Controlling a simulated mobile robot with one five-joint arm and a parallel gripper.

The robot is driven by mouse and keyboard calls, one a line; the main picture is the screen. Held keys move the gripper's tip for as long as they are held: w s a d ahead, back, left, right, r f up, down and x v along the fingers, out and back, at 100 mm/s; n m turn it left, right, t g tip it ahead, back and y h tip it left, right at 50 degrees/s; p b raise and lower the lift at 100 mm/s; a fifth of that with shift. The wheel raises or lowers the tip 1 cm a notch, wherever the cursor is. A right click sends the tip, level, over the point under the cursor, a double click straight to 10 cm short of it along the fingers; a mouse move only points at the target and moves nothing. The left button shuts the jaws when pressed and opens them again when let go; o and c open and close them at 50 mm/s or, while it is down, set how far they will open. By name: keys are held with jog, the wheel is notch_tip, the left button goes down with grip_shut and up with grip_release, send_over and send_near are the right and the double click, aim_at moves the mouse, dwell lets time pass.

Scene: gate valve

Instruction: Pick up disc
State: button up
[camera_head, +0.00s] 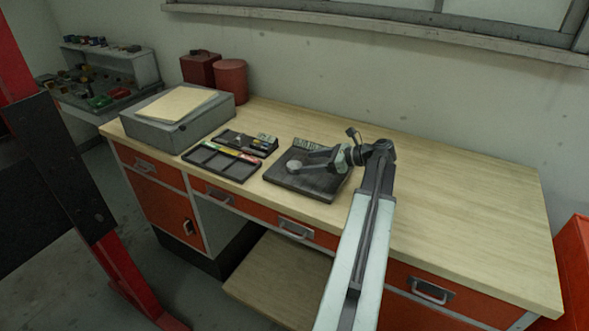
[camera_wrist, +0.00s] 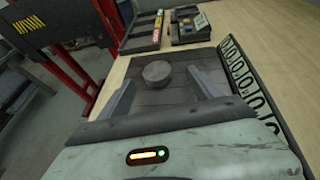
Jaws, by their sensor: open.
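The disc (camera_wrist: 158,74) is a small round grey piece. It lies on a dark tray (camera_wrist: 205,62) and shows in the wrist view just beyond my fingertips. In the head view the disc (camera_head: 294,167) is a pale round spot on the left part of the dark tray (camera_head: 310,190). My gripper (camera_wrist: 160,82) is open, with one finger on each side of the disc's near side. I cannot tell how far above the tray the fingertips are. In the head view my gripper (camera_head: 305,160) reaches over the tray from the right.
A dark compartment tray (camera_head: 222,165) with coloured items lies left of the disc's tray. A grey case (camera_head: 185,112) with papers stands farther left, near red canisters (camera_head: 231,80). A strip of number-like shapes (camera_wrist: 245,90) runs along the tray's side. The bench's right side is clear.

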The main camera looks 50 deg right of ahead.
aim_at(298, 165)
jog(key=b+x, duration=0.1)
jog(key=x, duration=0.4)
jog(key=shift+s+a+f+b, duration=0.15)
jog(key=shift+s+a+b, duration=0.1)
jog(key=shift+b, duration=0.15)
jog(key=shift+c, duration=0.3)
grip_shut()
jog(key=shift+r, duration=0.2)
